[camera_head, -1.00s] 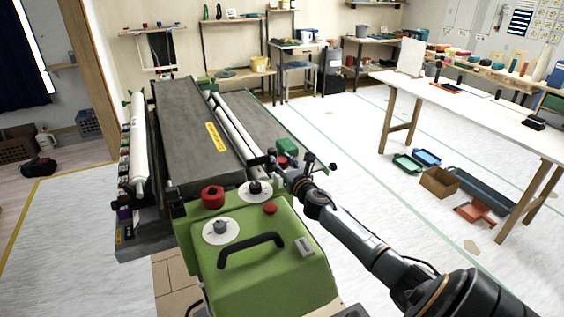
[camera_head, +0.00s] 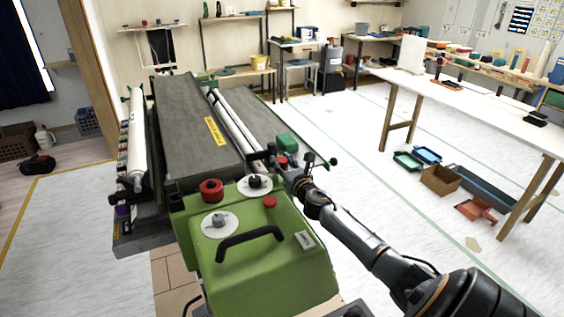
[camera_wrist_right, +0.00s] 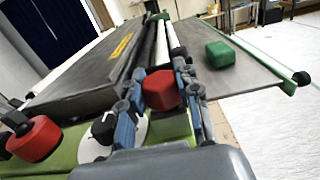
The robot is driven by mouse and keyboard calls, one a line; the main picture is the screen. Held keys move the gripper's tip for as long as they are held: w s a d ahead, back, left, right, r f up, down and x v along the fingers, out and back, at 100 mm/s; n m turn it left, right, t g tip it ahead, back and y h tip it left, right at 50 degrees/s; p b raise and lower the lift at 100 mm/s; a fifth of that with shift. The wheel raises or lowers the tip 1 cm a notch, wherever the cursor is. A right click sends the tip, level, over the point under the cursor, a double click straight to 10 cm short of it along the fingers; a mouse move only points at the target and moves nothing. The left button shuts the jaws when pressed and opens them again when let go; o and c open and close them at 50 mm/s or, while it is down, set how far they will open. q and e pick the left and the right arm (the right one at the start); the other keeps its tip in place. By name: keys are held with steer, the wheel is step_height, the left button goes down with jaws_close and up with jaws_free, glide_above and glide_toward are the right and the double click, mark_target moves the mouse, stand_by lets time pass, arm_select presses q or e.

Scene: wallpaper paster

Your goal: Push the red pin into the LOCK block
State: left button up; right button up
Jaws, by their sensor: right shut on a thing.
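My right gripper (camera_head: 282,165) is over the far right corner of the green machine (camera_head: 265,265). In the right wrist view, its fingers (camera_wrist_right: 160,97) are shut on a red block-like piece (camera_wrist_right: 161,88), which I take to be the red pin. The fingers hide its lower part, so I cannot tell whether it touches anything below. No LOCK lettering is readable, so I cannot say which part is the LOCK block. My left gripper is not in view.
A green block (camera_head: 287,142) lies just beyond my right gripper. A red knob (camera_head: 212,190), white dials, a red button (camera_head: 270,202) and a black handle (camera_head: 250,245) stand on the machine. A long grey bed (camera_head: 190,130) runs away from it. A white table (camera_head: 480,110) stands right.

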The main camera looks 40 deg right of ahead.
steer(key=shift+f, duration=0.35)
steer(key=o, duration=1.2)
steer(key=shift+o, duration=0.2)
steer(key=shift+s, duration=0.1)
steer(key=v, duration=1.2)
